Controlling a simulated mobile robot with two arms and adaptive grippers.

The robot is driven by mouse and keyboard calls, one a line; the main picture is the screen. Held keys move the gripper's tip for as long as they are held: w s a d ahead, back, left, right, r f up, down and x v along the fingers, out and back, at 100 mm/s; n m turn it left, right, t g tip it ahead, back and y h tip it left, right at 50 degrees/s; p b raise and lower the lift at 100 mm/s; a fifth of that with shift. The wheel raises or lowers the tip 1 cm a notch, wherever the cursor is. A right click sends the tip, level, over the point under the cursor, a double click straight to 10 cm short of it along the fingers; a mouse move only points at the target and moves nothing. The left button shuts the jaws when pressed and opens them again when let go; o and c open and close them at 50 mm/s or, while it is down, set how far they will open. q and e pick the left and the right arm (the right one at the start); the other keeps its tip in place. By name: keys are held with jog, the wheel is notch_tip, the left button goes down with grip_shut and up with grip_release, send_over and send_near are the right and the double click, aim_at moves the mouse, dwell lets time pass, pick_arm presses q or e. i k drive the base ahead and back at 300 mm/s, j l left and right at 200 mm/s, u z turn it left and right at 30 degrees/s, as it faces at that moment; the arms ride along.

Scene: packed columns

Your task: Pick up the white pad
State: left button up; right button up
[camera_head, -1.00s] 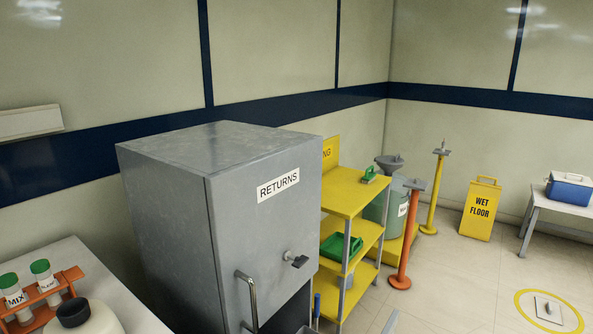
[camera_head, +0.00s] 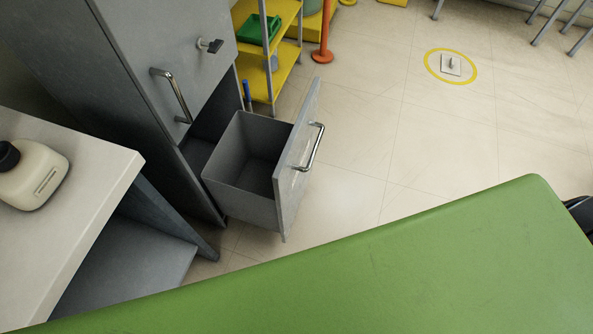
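I cannot make out a white pad for certain in this view. A small pale square plate with a knob (camera_head: 451,65) lies on the floor inside a yellow ring (camera_head: 428,65). An open grey drawer (camera_head: 240,205) sticks out of the grey cabinet (camera_head: 130,50), and its visible inside looks empty. A wide green surface (camera_head: 400,275) fills the front of the view, with nothing visible on it. Neither of my grippers is in view.
A pale-topped counter (camera_head: 85,205) with a cream bottle (camera_head: 38,175) stands at the left. A yellow shelf unit (camera_head: 285,75) holds a green tray (camera_head: 258,28). A dark object (camera_head: 580,212) shows partly at the right edge. The tiled floor beyond the green surface is mostly clear.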

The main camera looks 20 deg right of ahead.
aim_at(450, 65)
jog(key=z, duration=1.65)
jog(key=i+l, duration=0.1)
jog(key=i, duration=0.35)
jog(key=i+l+u, duration=0.1)
jog(key=i, duration=0.4)
jog(key=i+l, duration=0.2)
jog(key=i, duration=0.25)
